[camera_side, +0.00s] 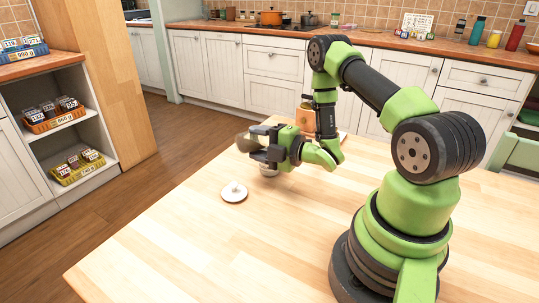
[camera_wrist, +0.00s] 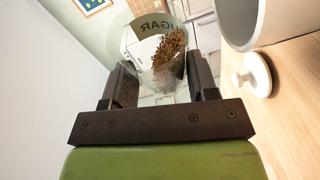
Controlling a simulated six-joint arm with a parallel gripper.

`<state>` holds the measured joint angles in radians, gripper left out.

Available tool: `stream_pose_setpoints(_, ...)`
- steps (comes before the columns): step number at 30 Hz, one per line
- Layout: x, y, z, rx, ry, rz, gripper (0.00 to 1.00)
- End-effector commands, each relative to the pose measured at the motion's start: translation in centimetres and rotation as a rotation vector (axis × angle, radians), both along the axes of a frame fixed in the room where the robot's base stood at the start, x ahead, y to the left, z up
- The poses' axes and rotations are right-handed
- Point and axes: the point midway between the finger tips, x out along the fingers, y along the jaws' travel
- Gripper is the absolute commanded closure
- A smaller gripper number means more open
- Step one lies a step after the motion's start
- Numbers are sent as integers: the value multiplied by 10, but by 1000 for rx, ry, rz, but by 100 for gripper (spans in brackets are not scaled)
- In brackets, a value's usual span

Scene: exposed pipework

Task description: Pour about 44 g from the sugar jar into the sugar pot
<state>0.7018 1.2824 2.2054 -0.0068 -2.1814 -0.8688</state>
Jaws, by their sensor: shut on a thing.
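The sugar jar (camera_wrist: 160,55) is clear glass with a "SUGAR" band that reads mirrored in the wrist view. Brown grains lie heaped against its right side, the side toward the table. My gripper (camera_wrist: 163,85) is shut on the jar; it also shows in the side view (camera_side: 264,150), with the jar (camera_side: 245,142) tipped well over to the left. The sugar pot (camera_side: 268,170) stands on the table just under my gripper, mostly hidden by it. In the wrist view the pot (camera_wrist: 236,22) is pale, at upper right. I cannot see grains falling or the pot's contents.
A white lid with a knob (camera_side: 234,191) lies on the table in front of the pot; it also shows in the wrist view (camera_wrist: 257,75). An amber container (camera_side: 305,117) stands behind my gripper. The front left of the table is clear.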

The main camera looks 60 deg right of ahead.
Motion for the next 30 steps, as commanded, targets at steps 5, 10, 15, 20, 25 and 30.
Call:
stream_pose_setpoints(5,0,-1,0,13,-6,0,75)
stream_pose_setpoints(10,0,-1,1,27,-12,0,75)
stream_pose_setpoints(15,-1,-2,1,40,-17,0,75)
stream_pose_setpoints(20,-1,-2,2,53,-21,0,75)
stream_pose_setpoints(25,-1,-3,2,67,-26,0,75)
stream_pose_setpoints(30,-1,-3,3,80,-31,0,75)
